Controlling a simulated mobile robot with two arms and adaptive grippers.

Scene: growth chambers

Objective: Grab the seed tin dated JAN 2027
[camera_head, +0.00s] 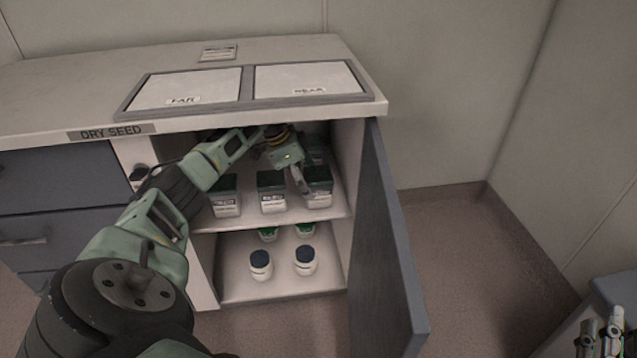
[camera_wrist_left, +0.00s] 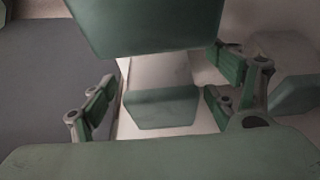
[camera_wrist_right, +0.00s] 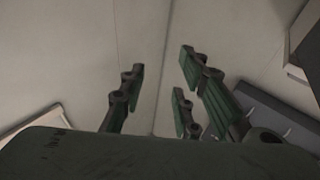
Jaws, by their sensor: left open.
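Three seed tins with dark green lids and white labels stand in a row on the upper shelf: a left tin (camera_head: 226,196), a middle tin (camera_head: 272,194) and a right tin (camera_head: 320,190). Their dates are too small to read. My left gripper (camera_head: 302,182) reaches into the cabinet at the right tin, partly covering it. In the left wrist view a tin (camera_wrist_left: 160,100) shows between the open fingers (camera_wrist_left: 165,95); I cannot tell whether they touch it. My right gripper (camera_wrist_right: 160,95) is open and empty, away from the cabinet.
The cabinet door (camera_head: 388,250) stands open on the right. The lower shelf (camera_head: 235,287) holds white jars with dark lids (camera_head: 261,264) and green-lidded containers (camera_head: 306,230). The countertop (camera_head: 60,90) has two panels marked FAR (camera_head: 190,86) and NEAR (camera_head: 308,78).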

